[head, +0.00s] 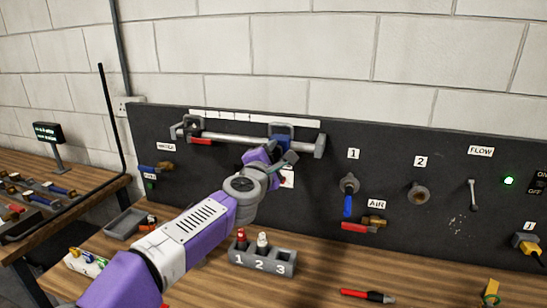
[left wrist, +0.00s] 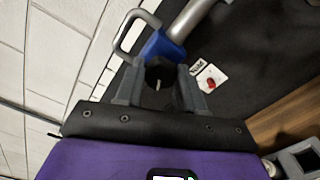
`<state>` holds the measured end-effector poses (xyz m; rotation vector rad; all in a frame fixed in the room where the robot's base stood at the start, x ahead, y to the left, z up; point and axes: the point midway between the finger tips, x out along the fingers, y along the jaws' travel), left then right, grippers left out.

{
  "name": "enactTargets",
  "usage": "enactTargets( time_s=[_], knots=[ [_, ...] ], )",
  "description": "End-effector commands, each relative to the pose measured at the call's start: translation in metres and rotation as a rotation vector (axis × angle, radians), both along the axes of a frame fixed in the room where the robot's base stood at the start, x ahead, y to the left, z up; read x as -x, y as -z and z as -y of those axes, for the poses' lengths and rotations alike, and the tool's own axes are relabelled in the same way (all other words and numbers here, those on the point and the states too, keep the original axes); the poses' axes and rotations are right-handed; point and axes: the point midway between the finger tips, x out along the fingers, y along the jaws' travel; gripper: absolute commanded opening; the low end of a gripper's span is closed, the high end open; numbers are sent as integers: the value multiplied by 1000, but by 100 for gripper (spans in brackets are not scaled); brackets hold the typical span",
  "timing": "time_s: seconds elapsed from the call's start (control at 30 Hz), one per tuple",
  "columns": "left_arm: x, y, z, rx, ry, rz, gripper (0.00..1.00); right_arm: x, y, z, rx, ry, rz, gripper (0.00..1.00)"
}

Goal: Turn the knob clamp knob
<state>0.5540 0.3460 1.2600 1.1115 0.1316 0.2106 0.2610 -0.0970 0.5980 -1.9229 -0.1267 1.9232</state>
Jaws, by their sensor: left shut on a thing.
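A silver rail (head: 240,140) runs across the black panel, with a blue clamp carriage (head: 282,131) near its right end. In the left wrist view the blue carriage (left wrist: 162,47) has a dark knob (left wrist: 158,77) on its near side. My left gripper (head: 277,158) is at the panel just below the carriage. In the left wrist view its two fingers (left wrist: 160,85) stand on either side of the knob, shut on it. In the head view my gripper hides the knob. I cannot tell the knob's turn angle. My right gripper is not in view.
A small label with a red part (left wrist: 208,79) sits close beside the fingers. A grey holder numbered 1, 2, 3 (head: 262,262) stands on the bench below my arm. A blue-handled valve (head: 348,205) and the red AIR handle (head: 356,227) are to the right.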

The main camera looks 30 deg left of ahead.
Motion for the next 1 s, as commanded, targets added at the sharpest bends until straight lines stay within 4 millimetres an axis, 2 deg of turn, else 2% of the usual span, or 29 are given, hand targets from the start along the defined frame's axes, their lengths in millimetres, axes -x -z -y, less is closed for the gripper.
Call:
enactTargets(
  time_s=[0.4,1.0],
  knots=[
    [0,1,0,255,0,60,8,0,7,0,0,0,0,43],
    [0,1,0,324,0,76,8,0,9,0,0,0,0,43]
  ],
)
